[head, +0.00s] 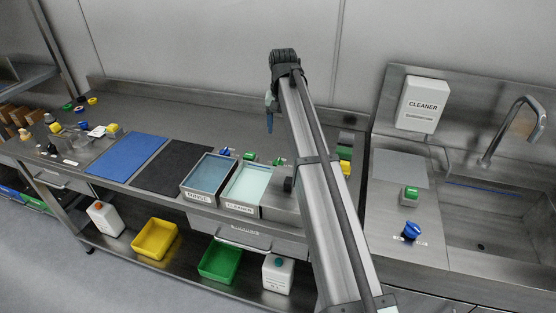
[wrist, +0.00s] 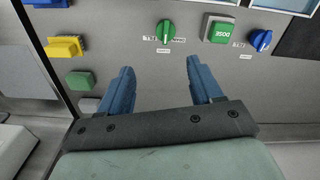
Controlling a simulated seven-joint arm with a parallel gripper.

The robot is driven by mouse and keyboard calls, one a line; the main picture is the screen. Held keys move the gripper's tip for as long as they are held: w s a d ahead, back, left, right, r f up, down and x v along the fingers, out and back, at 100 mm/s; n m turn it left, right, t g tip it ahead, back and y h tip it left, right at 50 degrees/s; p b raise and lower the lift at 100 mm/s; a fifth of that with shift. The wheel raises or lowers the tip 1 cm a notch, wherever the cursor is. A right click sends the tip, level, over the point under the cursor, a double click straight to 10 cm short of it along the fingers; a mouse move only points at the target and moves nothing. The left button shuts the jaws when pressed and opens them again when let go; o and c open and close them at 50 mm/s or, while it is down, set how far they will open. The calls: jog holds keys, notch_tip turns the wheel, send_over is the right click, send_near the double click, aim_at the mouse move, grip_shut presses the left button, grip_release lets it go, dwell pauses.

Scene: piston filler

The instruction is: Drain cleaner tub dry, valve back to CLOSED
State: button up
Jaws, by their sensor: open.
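The cleaner tub (head: 246,184) stands on the bench with a pale green surface inside, beside the rinse tub (head: 207,177). I cannot tell the liquid's depth. Behind the cleaner tub is a green valve knob (head: 278,161), which also shows in the wrist view (wrist: 166,31). My gripper (head: 269,122) is above the bench behind the tubs. In the wrist view its blue fingers (wrist: 160,75) are apart and empty, with the green knob beyond them, not touching.
A green button block (wrist: 218,30) and a blue valve knob (wrist: 261,40) sit right of the green knob in the wrist view. Yellow blocks (wrist: 64,47) and a green block (wrist: 80,80) are at left. A sink (head: 497,215) is at the right.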

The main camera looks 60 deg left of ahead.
aim_at(278, 162)
jog(key=f, duration=0.9)
jog(key=s+f, duration=0.1)
jog(key=f, duration=0.3)
jog(key=shift+s+a+f, duration=0.1)
jog(key=shift+a+f, duration=0.15)
jog(key=shift+f, duration=0.1)
jog(key=c, duration=1.1)
